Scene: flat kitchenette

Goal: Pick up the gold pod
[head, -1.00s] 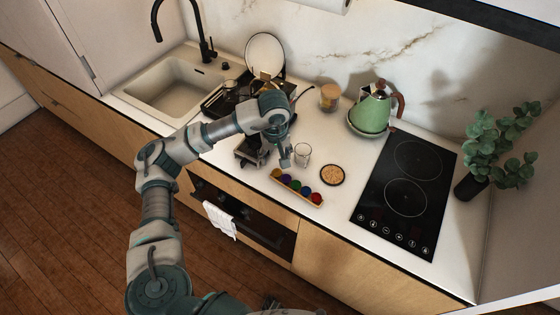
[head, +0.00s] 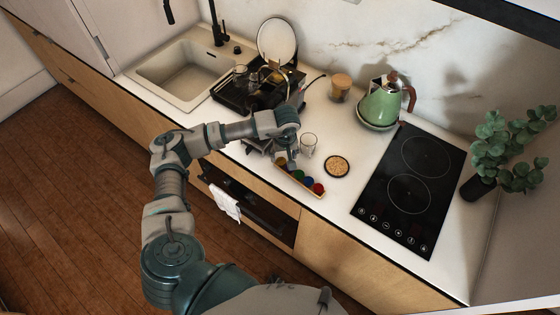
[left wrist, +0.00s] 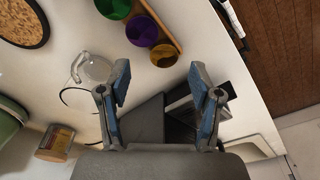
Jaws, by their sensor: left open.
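The gold pod (left wrist: 164,55) is the end pod of a row in a narrow wooden tray (left wrist: 163,17). In the head view the gold pod (head: 281,161) is at the tray's left end, partly hidden by my gripper. My left gripper (left wrist: 160,85) is open and empty, its two blue-padded fingers apart. In the left wrist view the gold pod lies just ahead of the gap between the fingertips, not between them. The purple pod (left wrist: 142,30) and green pod (left wrist: 113,8) sit beside it. My right gripper is not in view.
A clear glass (head: 308,144) stands close to the gripper and tray. A round coaster (head: 337,166) lies to the right. The counter's front edge is close to the tray.

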